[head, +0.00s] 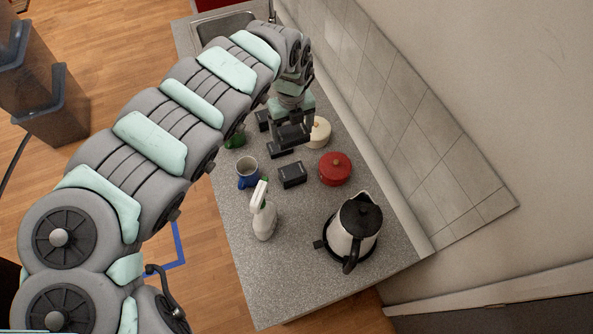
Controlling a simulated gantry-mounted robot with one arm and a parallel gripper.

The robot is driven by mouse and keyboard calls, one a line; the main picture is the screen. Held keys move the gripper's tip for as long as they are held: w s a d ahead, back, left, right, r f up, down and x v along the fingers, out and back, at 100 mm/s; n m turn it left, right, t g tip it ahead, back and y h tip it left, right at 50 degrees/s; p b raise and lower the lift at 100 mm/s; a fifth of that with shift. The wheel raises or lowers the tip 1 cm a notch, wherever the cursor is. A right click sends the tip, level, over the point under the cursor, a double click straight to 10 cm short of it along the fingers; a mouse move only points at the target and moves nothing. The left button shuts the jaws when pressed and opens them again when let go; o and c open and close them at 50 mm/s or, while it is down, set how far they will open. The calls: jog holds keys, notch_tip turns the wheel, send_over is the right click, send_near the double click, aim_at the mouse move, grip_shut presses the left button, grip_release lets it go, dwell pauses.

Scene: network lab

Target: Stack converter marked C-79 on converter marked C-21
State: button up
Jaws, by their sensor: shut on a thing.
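My gripper (291,123) points down over the grey counter and is shut on a dark box-shaped converter (293,136). The held converter appears to be above the counter. Another dark converter (280,152) lies just in front of it, partly overlapped in view. A third dark converter (292,175) lies nearer, between the blue mug and the red pot. One more dark box (262,120) shows to the left of my gripper, partly hidden by my arm. The markings are too small to read, so I cannot tell which is C-79 or C-21.
A blue mug (247,174), a white spray bottle (264,215), a kettle (354,230), a red pot (336,169) and a cream pot (319,133) stand on the counter (290,280). A green item (236,138) is partly hidden. A tiled wall (400,115) borders the right side.

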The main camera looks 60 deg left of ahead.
jog(key=b, duration=0.6)
send_over(292, 171)
notch_tip(292, 171, down, 15)
jog(key=shift+w+f, duration=0.15)
notch_tip(292, 171, down, 4)
jog(key=shift+d+r, duration=0.1)
jog(key=shift+r, duration=0.15)
jog(key=shift+f, duration=0.45)
jog(key=shift+f, duration=0.2)
jog(key=o, duration=1.6)
notch_tip(292, 171, up, 12)
jog(key=shift+r, duration=0.2)
